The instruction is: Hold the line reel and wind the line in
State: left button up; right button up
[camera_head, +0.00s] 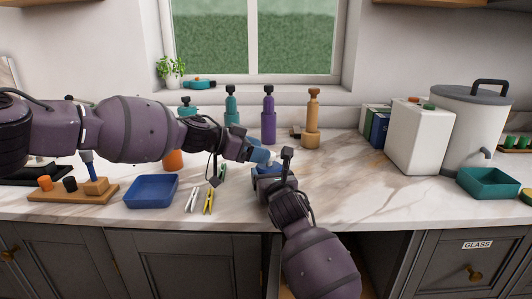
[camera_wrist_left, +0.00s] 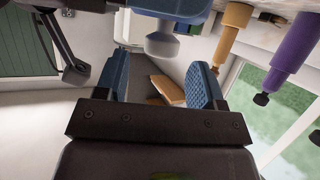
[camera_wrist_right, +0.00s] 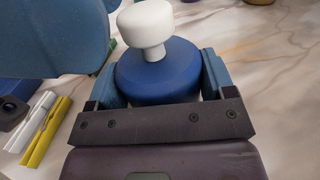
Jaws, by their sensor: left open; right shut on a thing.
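The line reel is a blue round body (camera_wrist_right: 155,75) with a white knob (camera_wrist_right: 147,22) on top, seen in the right wrist view. My right gripper (camera_wrist_right: 158,88) is shut on the blue body, one finger on each side. In the head view the reel (camera_head: 266,171) is largely hidden by both grippers, near the counter's front. My left gripper (camera_head: 261,157) comes in from the left, close to the reel. In the left wrist view my left gripper (camera_wrist_left: 162,85) is open, and the pale knob (camera_wrist_left: 163,42) shows just beyond its fingers, near the gap. I see no contact there.
A blue tray (camera_head: 151,191) and white and yellow pegs (camera_head: 208,200) lie left of the reel. Bottles (camera_head: 268,118) stand behind it along the window. A white canister (camera_head: 418,137) and teal tray (camera_head: 487,182) are at right. The counter between is clear.

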pick_arm(q)
jog(key=shift+x, duration=1.4)
jog(key=c, duration=0.9)
jog(key=shift+c, duration=0.2)
